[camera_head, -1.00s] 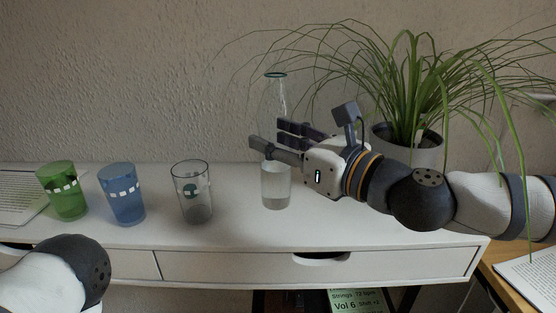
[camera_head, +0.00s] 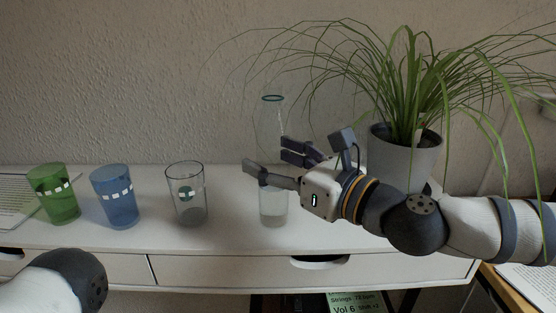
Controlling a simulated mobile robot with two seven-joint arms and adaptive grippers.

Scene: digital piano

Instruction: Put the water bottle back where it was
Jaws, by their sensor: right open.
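The water bottle (camera_head: 273,208) is clear glass with a greenish rim and some water in its lower part. It stands upright on the white desk, to the right of the glasses. My right gripper (camera_head: 268,160) is open around the height of the bottle's middle, its fingers pointing left. One finger passes in front of the bottle and hides part of it. I cannot tell whether the fingers touch it. My left gripper is out of view; only part of my left arm shows at the lower left.
A green glass (camera_head: 54,196), a blue glass (camera_head: 116,198) and a clear grey glass (camera_head: 187,194) stand left of the bottle. A potted plant (camera_head: 404,152) stands behind my right arm, its leaves hanging over it. The white desk (camera_head: 232,236) is clear in front.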

